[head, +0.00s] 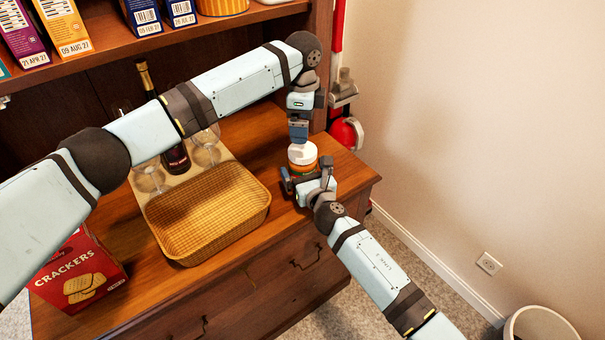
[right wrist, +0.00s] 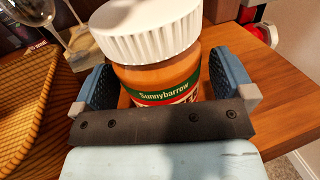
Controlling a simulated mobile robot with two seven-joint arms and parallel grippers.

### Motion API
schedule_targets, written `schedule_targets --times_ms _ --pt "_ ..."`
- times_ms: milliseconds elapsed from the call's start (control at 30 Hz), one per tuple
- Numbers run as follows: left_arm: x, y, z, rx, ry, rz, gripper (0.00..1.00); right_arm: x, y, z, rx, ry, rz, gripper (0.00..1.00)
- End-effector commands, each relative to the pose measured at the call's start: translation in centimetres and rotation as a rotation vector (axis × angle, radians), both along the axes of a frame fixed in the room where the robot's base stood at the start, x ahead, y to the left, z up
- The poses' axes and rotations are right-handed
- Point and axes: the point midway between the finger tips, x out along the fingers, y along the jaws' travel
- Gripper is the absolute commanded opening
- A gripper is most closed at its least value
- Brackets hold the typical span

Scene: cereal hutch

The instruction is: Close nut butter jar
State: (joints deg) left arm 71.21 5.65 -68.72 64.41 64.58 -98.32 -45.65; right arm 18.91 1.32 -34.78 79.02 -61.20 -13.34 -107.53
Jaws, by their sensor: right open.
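The nut butter jar (head: 300,169) stands on the right end of the wooden counter. The right wrist view shows its orange-brown body with a green label (right wrist: 168,92) and a white ribbed lid (right wrist: 150,38) sitting on its top. I cannot tell whether the lid is screwed tight. My right gripper (head: 307,173) is open, with one blue pad on each side of the jar's body. It also shows in the right wrist view (right wrist: 165,85). My left gripper (head: 299,131) points down just above the lid. Its finger gap is not clear, nor whether it touches the lid.
A wicker tray (head: 207,258) lies left of the jar, with a dark bottle (head: 176,158) and wine glasses (head: 206,152) behind it. A red crackers box (head: 78,275) stands at the left front. A shelf (head: 110,62) with boxes is above. A red extinguisher (head: 344,133) is behind right.

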Motion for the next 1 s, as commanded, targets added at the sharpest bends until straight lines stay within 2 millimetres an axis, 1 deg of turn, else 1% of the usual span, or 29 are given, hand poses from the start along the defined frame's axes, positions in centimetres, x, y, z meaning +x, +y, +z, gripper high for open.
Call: schedule_targets --times_ms 267,300,367,400,467,500,567,600,633,667,767,867,967,1000 --pt "0.0 0.0 0.0 0.0 0.0 0.0 0.95 0.07 0.04 0.03 0.0 0.0 0.0 1.0" --pt "0.0 0.0 0.0 0.0 0.0 0.0 0.95 0.07 0.04 0.02 0.0 0.0 0.0 0.91" --pt "0.0 0.0 0.0 0.0 0.0 0.0 0.95 0.06 0.03 0.02 0.0 0.0 0.0 0.77" --pt "0.0 0.0 0.0 0.0 0.0 0.0 0.95 0.06 0.03 0.02 0.0 0.0 0.0 0.68" --pt "0.0 0.0 0.0 0.0 0.0 0.0 0.95 0.06 0.03 0.02 0.0 0.0 0.0 0.54" --pt "0.0 0.0 0.0 0.0 0.0 0.0 0.95 0.06 0.03 0.02 0.0 0.0 0.0 0.45" --pt "0.0 0.0 0.0 0.0 0.0 0.0 0.95 0.05 0.03 0.02 0.0 0.0 0.0 0.31" --pt "0.0 0.0 0.0 0.0 0.0 0.001 0.95 0.05 0.03 0.01 0.0 0.0 0.0 0.22" --pt "0.0 -0.01 0.0 0.0 0.0 0.005 0.95 0.05 0.03 0.01 0.0 0.0 0.0 0.15" --pt "0.0 -0.01 0.0 0.0 0.0 0.013 0.95 0.05 0.03 0.02 0.0 0.0 0.0 0.11" --pt "-0.01 -0.02 0.0 0.0 0.0 0.08 0.95 0.04 0.03 0.01 0.0 0.0 0.0 0.11" --pt "-0.03 -0.05 0.0 0.0 0.0 0.222 0.95 0.04 0.03 0.0 0.0 0.0 0.0 0.11" --pt "-0.03 -0.06 0.0 0.0 0.0 0.428 0.95 0.04 0.03 0.0 0.0 0.0 0.0 0.11" --pt "-0.03 -0.07 0.0 0.0 0.0 0.52 0.95 0.04 0.04 0.0 0.0 0.0 0.0 0.11"
